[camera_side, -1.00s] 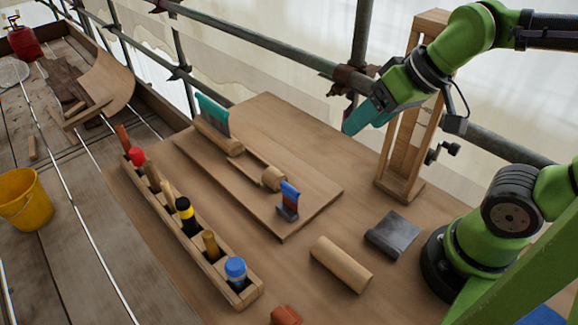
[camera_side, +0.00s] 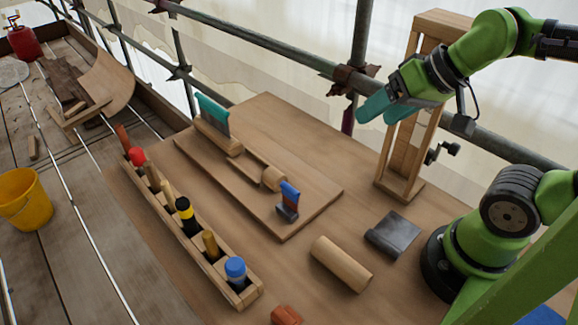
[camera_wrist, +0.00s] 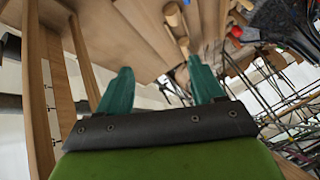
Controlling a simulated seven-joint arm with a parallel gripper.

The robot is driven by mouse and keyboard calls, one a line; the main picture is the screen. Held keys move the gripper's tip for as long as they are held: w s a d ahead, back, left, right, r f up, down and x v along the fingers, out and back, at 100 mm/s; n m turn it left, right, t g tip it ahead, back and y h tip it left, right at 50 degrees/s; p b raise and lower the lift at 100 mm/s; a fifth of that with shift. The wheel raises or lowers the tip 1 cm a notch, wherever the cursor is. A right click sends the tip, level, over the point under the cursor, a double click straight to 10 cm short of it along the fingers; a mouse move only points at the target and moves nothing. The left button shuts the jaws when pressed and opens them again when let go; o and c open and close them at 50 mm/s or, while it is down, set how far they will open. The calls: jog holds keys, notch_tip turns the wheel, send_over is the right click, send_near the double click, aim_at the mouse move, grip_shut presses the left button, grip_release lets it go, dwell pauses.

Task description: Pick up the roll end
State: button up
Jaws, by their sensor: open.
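A dark grey sheet piece with a curled edge (camera_side: 392,235) lies on the wooden worktop at the right, near my arm's base. A plain wooden round (camera_side: 341,264) lies beside it to the left, apart from it. I cannot tell for certain which of these is the roll end. My gripper (camera_side: 376,108) has teal fingers and hangs high above the back of the worktop, beside the upright wooden frame, well away from both pieces. In the wrist view my gripper (camera_wrist: 160,78) has its fingers spread with nothing between them. The grey piece is not clearly visible there.
A flat board (camera_side: 230,184) carries wooden rolls, a teal-topped piece and a small blue-and-red piece. A narrow tool rack (camera_side: 247,295) holds several tools. The tall wooden frame (camera_side: 432,20) stands close to my gripper. A terracotta piece (camera_side: 286,316) lies at the front edge.

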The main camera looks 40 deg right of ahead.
jog(key=shift+o, duration=0.5)
jog(key=shift+o, duration=0.4)
jog(key=shift+a, duration=0.1)
